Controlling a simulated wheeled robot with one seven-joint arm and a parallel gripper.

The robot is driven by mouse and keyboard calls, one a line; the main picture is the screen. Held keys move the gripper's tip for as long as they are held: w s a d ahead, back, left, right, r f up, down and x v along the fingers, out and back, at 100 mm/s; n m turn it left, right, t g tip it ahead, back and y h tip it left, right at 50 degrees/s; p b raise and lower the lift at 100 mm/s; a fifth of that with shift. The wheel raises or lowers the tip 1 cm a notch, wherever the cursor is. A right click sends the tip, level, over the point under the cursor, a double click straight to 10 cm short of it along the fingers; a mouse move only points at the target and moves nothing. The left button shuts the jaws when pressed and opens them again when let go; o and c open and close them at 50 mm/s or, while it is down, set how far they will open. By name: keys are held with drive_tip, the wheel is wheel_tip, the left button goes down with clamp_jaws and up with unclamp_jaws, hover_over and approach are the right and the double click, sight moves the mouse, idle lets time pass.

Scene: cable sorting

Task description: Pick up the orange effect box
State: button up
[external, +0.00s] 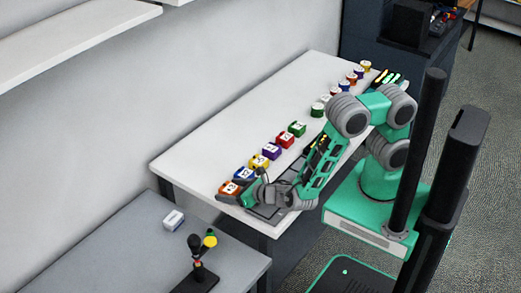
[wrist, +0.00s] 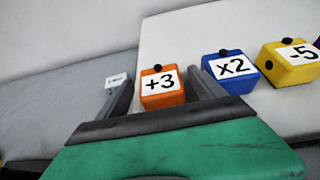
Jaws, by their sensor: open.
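The orange effect box (wrist: 162,97), with a white "+3" label and a black knob on top, sits near the table's end. In the external view the orange box (external: 229,188) is the nearest of a row of coloured boxes. My gripper (wrist: 158,88) is open in the wrist view, with one finger on each side of the orange box. I cannot tell whether the fingers touch it. In the external view my gripper (external: 238,195) is low over the table at the orange box and partly covers it.
A blue "x2" box (wrist: 229,75) stands close to the right finger, with a yellow "-5" box (wrist: 288,62) beyond it. More boxes, such as a purple one (external: 271,151), line the white table (external: 215,150). A white box (external: 174,219) is on the lower grey table (external: 130,240).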

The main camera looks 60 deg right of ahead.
drive_tip(key=shift+w+f, duration=0.2)
drive_tip(key=shift+w, duration=0.2)
drive_tip(key=shift+c, duration=0.6)
drive_tip(key=c, duration=1.5)
